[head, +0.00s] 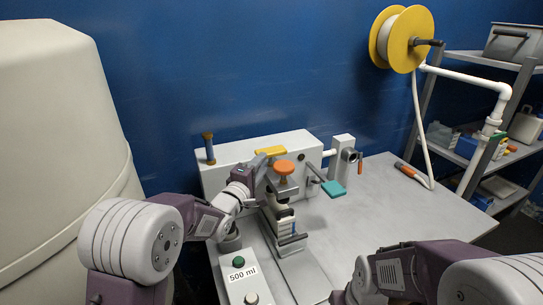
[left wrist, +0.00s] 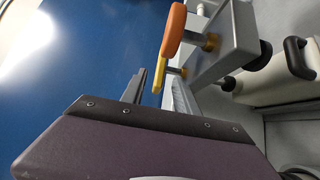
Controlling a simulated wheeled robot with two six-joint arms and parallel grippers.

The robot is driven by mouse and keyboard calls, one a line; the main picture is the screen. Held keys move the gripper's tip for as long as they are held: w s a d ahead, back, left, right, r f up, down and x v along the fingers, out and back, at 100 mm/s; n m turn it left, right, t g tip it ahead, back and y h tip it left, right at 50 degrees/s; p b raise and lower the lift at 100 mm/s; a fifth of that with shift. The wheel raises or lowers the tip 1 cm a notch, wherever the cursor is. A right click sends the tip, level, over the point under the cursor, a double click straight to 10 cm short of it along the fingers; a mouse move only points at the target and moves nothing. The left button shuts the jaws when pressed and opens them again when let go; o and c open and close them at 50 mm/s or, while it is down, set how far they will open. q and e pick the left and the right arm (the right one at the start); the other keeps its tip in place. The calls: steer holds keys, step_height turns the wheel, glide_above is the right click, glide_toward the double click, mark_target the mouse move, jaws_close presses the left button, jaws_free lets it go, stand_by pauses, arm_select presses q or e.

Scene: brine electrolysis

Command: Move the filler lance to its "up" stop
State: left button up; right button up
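My left gripper (head: 262,165) is at the upper part of the filling stand, beside a round orange knob (head: 284,168). In the left wrist view its two fingers (left wrist: 162,95) are apart. No part is clearly marked as the filler lance, and no "up" stop is readable. My right arm is at the lower right; its gripper is out of frame.
A white box (head: 225,180) stands behind the stand, with a valve (head: 349,155) at its right. A control box labelled "500 ml" (head: 243,276) is in front. A large beige tank (head: 55,130) is at the left.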

mark_target(271, 150)
arm_select(q)
steer(key=x, duration=0.9)
steer(key=shift+w+a+f+p, duration=0.1)
steer(key=shift+a+f+p, duration=0.05)
steer(key=shift+a+p, duration=0.15)
steer(key=shift+d, duration=0.1)
steer(key=shift+c, duration=0.3)
jaws_close()
stand_by(0.5)
